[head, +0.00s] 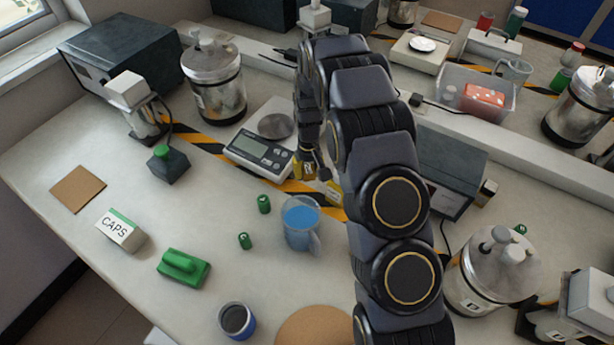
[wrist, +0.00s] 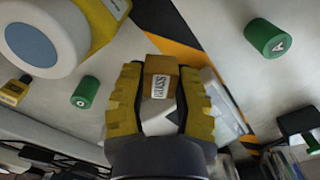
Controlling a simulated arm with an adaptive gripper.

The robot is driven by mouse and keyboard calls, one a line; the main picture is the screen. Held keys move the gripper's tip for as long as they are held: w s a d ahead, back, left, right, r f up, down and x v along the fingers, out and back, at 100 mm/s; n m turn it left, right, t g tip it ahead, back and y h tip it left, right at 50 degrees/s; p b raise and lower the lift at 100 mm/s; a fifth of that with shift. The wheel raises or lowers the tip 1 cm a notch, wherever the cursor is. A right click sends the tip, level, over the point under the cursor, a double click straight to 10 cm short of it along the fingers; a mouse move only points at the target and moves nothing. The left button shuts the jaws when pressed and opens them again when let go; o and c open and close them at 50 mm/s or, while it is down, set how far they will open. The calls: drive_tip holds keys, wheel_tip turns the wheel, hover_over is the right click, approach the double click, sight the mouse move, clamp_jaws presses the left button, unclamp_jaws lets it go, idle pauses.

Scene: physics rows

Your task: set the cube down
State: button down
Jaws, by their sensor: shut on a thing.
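The cube (wrist: 160,84) is brass-coloured, with a white printed label on one face. It sits between the yellow pads of my gripper (wrist: 158,98) in the wrist view, and my gripper is shut on it. In the head view my gripper (head: 313,170) points down just right of the digital scale (head: 262,146), beside the black-and-yellow striped tape. My arm and fingers hide most of the cube there. I cannot tell whether the cube touches the surface beneath it.
A mug with blue liquid (head: 301,224) and small green cylinders (head: 264,204) (head: 245,241) stand in front of the scale.

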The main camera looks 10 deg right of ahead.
sight(307, 184)
drive_tip(key=shift+w+f, duration=0.9)
drive_tip(key=shift+f, duration=1.55)
drive_tip(key=shift+f, duration=0.2)
drive_tip(key=c, duration=0.9)
unclamp_jaws()
drive_tip(key=shift+o, duration=0.2)
